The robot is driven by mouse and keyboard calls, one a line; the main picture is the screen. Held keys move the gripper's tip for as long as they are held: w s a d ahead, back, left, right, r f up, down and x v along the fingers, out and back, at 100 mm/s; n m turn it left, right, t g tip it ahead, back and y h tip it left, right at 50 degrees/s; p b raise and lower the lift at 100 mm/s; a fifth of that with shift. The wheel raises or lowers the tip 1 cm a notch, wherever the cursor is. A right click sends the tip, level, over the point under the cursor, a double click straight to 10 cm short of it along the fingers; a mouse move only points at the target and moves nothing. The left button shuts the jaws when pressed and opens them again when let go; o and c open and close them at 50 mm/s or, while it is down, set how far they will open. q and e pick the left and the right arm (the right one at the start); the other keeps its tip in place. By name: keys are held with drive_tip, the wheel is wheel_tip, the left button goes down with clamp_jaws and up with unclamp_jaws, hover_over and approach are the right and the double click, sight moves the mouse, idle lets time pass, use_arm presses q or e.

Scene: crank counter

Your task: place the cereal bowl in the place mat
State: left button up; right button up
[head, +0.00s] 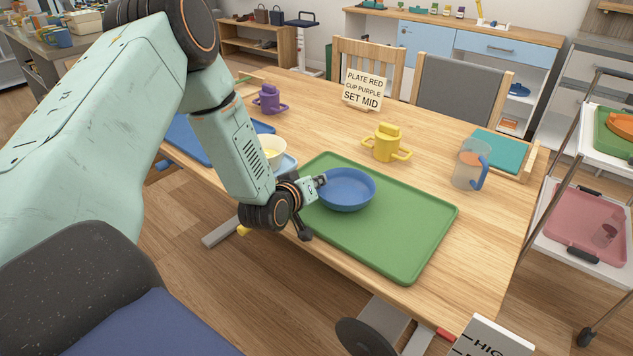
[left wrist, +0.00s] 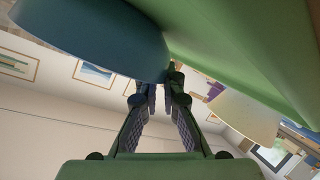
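The blue cereal bowl (head: 346,190) is upright over the back left part of the green place mat (head: 400,240). I cannot tell whether its base touches the mat. My left gripper (head: 321,181) is at the bowl's left rim. In the left wrist view, the fingers (left wrist: 160,88) are almost together, with their tips at the edge of the blue bowl (left wrist: 95,35). They look shut on the rim, though the bowl partly hides the tips. The green mat (left wrist: 230,45) also shows there. My right gripper is not in view.
A pale yellow bowl (head: 272,149) stands left of the mat, close to my left forearm. A yellow cup (head: 385,145), a clear pitcher (head: 468,167) and a sign (head: 366,88) stand behind it. A purple cup (head: 268,100) is farther left. The mat's front right is clear.

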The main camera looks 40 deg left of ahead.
use_arm(q)
drive_tip(key=o, duration=0.4)
drive_tip(key=shift+d+f, duration=0.1)
drive_tip(key=shift+s+r+p, duration=0.1)
drive_tip(key=shift+r+p, duration=0.2)
drive_tip(key=shift+r, duration=0.05)
drive_tip(key=p+v, duration=0.4)
drive_tip(key=v, duration=0.8)
drive_tip(key=shift+f, duration=0.1)
